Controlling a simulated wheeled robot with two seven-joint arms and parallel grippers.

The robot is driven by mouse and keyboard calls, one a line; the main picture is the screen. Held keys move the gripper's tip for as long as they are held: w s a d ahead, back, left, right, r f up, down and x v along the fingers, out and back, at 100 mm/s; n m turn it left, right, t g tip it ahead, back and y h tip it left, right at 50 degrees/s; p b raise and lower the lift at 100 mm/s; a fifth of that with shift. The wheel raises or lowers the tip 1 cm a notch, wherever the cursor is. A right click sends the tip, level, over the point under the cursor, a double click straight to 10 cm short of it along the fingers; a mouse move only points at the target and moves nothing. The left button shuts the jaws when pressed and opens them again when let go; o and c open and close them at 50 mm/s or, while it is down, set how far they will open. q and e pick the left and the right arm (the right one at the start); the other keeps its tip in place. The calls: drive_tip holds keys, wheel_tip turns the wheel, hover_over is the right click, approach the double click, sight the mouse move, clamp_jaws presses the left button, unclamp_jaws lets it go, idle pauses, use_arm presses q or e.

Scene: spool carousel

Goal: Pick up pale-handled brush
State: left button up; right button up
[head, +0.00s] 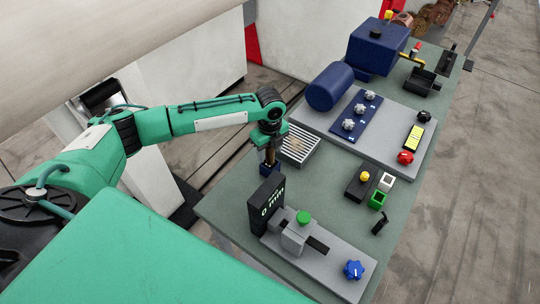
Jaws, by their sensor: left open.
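My left gripper (270,158) is open at the left edge of the green table (330,185), pointing down over a small dark blue holder (270,170). A narrow brownish piece shows at the gripper; whether it is the handle of the pale-handled brush or part of the gripper, I cannot tell. The brush is not clearly made out anywhere else. My own gripper hides part of the holder. My right gripper is not in view.
A striped grate (299,147) lies just right of the gripper. A black display block (266,203) and a grey fixture with a blue knob (353,270) stand in front. A grey panel with a blue cylinder (329,87) lies behind. A black block with a yellow button (364,176) stands to the right.

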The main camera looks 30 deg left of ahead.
use_arm(q)
drive_tip(key=c, duration=1.1)
drive_tip(key=shift+o, duration=0.2)
drive_tip(key=shift+r, duration=0.1)
